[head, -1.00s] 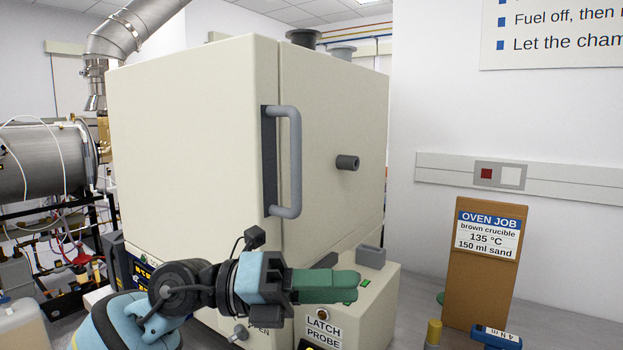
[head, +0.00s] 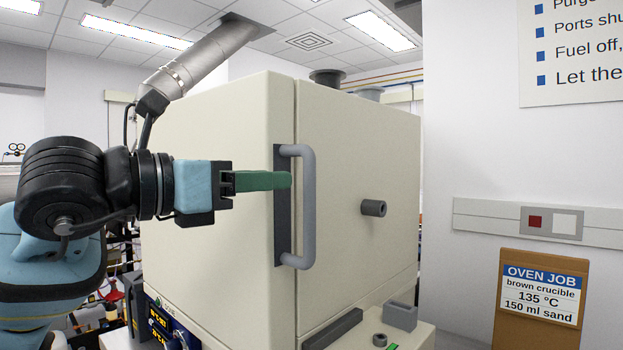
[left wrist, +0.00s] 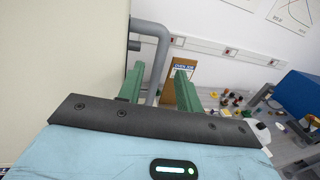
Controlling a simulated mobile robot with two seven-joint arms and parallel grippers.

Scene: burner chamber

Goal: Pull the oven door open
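The oven (head: 360,130) is a large cream box, and its door (head: 220,130) looks shut along the vertical seam. A grey D-shaped handle (head: 309,205) stands upright on a dark plate near the door's right edge. My left gripper (head: 288,180) has green fingers and reaches the handle from the left, level with its upper half. In the left wrist view the handle (left wrist: 162,60) shows between the two spread fingers, with a gap to the right finger. I cannot tell whether the left finger touches it. My right gripper is out of view.
A grey round port (head: 373,208) sticks out of the oven's side. A brown job board (head: 540,300) stands at the lower right. A metal duct (head: 205,60) rises behind the oven. Several small items (left wrist: 235,102) lie on the bench in the left wrist view.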

